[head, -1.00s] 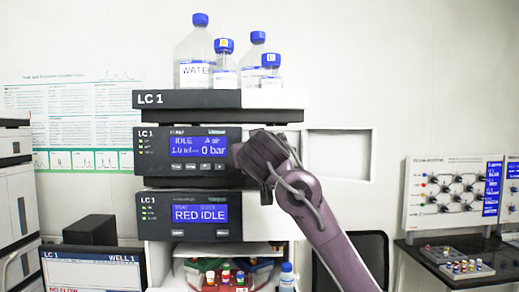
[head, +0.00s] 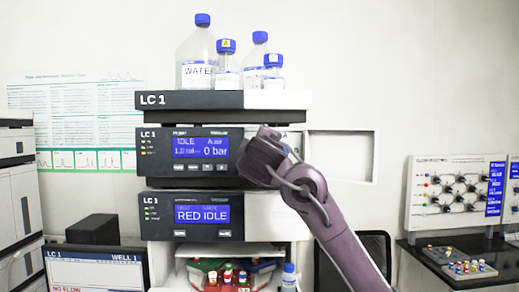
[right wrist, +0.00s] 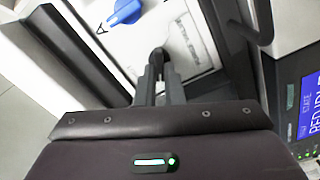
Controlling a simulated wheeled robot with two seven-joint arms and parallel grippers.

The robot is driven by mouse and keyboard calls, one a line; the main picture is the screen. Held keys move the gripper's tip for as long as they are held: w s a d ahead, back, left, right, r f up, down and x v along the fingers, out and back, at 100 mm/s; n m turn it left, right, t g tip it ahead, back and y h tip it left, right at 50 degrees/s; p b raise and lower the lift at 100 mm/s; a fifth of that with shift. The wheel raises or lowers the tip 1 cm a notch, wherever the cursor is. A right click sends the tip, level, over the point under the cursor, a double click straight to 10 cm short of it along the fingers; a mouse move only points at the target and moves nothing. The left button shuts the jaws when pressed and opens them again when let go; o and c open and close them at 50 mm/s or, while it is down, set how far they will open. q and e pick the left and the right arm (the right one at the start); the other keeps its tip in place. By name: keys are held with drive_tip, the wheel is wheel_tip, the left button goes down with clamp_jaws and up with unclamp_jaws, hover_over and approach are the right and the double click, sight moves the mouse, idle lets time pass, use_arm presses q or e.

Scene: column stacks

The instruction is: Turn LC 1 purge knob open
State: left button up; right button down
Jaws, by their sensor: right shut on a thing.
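The LC 1 pump module (head: 190,156) shows "IDLE" and "0 bar" on its blue screen. My right gripper (head: 262,157) is at the right side of this module, and its body hides the purge knob in the head view. In the right wrist view my right gripper (right wrist: 160,72) has its narrow fingers closed together on a small dark knob (right wrist: 159,54) in front of a pale panel. Most of the knob is hidden by the fingers. My left gripper is in no view.
A blue handle (right wrist: 126,12) beside a letter "A" is close to the fingers in the right wrist view. A second module (head: 190,214) reading "RED IDLE" is below. Bottles (head: 195,60) stand on top of the stack. A valve panel (head: 458,195) stands at the right.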

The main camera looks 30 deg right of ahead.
drive_tip(key=shift+a+n, duration=0.1)
drive_tip(key=shift+n, duration=1.4)
drive_tip(key=shift+f, duration=0.1)
drive_tip(key=c, duration=1.5)
unclamp_jaws()
drive_tip(key=shift+c, duration=0.2)
drive_tip(key=b+v, duration=0.3)
drive_tip(key=v, duration=0.4)
drive_tip(key=shift+s+a, duration=0.2)
drive_tip(key=shift+s, duration=0.15)
